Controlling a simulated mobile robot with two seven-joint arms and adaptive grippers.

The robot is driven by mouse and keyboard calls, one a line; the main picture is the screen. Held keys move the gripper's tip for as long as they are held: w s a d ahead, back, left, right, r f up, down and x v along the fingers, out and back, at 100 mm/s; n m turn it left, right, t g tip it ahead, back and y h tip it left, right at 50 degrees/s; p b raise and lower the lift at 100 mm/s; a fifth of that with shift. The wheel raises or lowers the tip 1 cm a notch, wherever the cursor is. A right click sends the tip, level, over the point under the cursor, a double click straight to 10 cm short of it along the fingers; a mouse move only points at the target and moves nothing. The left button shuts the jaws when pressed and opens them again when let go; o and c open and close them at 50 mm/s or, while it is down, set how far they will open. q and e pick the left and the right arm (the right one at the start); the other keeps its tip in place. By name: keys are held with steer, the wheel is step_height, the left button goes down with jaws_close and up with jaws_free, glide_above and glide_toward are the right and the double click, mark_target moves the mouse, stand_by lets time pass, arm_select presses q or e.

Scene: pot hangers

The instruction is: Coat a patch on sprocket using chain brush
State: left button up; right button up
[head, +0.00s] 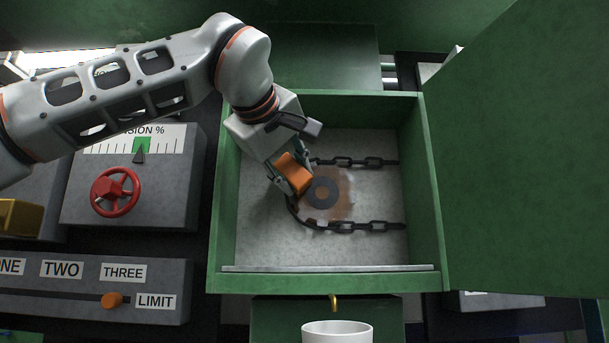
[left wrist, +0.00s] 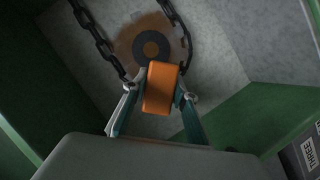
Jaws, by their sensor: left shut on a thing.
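The sprocket (head: 322,193) is a dark grey disc with a brownish patch (head: 345,201) around it, inside the green box. It also shows in the left wrist view (left wrist: 152,48). A dark chain (head: 350,226) loops around its left side. My left gripper (head: 291,181) reaches into the box from the upper left and is shut on an orange block-shaped piece, which I take to be the chain brush (head: 294,172). The orange piece is just left of the sprocket and also shows in the left wrist view (left wrist: 161,88). Whether its far end touches the surface is hidden. My right gripper is not in view.
The green box (head: 228,230) has raised walls, and its green door (head: 520,150) stands open at the right. A white cup (head: 337,330) stands below the box under a small brass spout (head: 334,302). A panel with a red handwheel (head: 116,192) is at the left.

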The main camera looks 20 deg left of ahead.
mark_target(297, 174)
arm_select(q)
steer(key=shift+s, duration=0.1)
steer(key=shift+s+d, duration=0.25)
steer(key=shift+s, duration=0.55)
steer(key=shift+s+d, duration=0.2)
steer(key=shift+s, duration=0.6)
steer(key=shift+s+d+b, duration=0.2)
steer(key=shift+s, duration=0.45)
steer(key=shift+s+d+b, duration=0.15)
steer(key=shift+s+d, duration=0.05)
steer(key=shift+s, duration=0.45)
steer(key=s, duration=0.2)
steer(key=shift+s+d, duration=0.4)
steer(key=shift+f, duration=0.1)
